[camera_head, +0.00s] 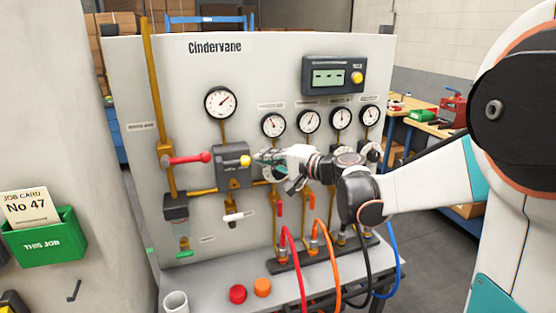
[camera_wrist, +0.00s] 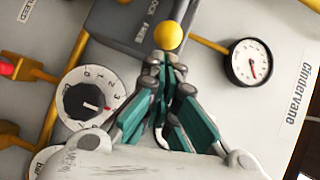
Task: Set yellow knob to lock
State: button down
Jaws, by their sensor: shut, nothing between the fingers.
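The yellow knob (camera_head: 245,160) is on the front of a dark grey box (camera_head: 229,178) on the panel. In the wrist view the round yellow knob (camera_wrist: 169,36) lies just beyond my fingertips, with small lettering on the box (camera_wrist: 130,24) beside it, too small to read surely. My gripper (camera_head: 259,157) reaches in from the right, its tips close beside the knob. In the wrist view my gripper (camera_wrist: 165,60) has its teal fingers closed together at the tips, with nothing held. Whether the tips touch the knob I cannot tell.
A red-handled lever (camera_head: 188,159) stands left of the box. A large gauge (camera_head: 221,102) is above it. A display unit (camera_head: 333,76) with another yellow button is at upper right. Red, orange, black and blue hoses hang below my arm. A dial (camera_wrist: 88,97) is near my fingers.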

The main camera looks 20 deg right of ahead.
aim_at(247, 159)
jog(key=shift+a, duration=0.15)
jog(key=a, duration=0.4)
jog(key=shift+a, duration=0.4)
jog(key=shift+d, duration=0.1)
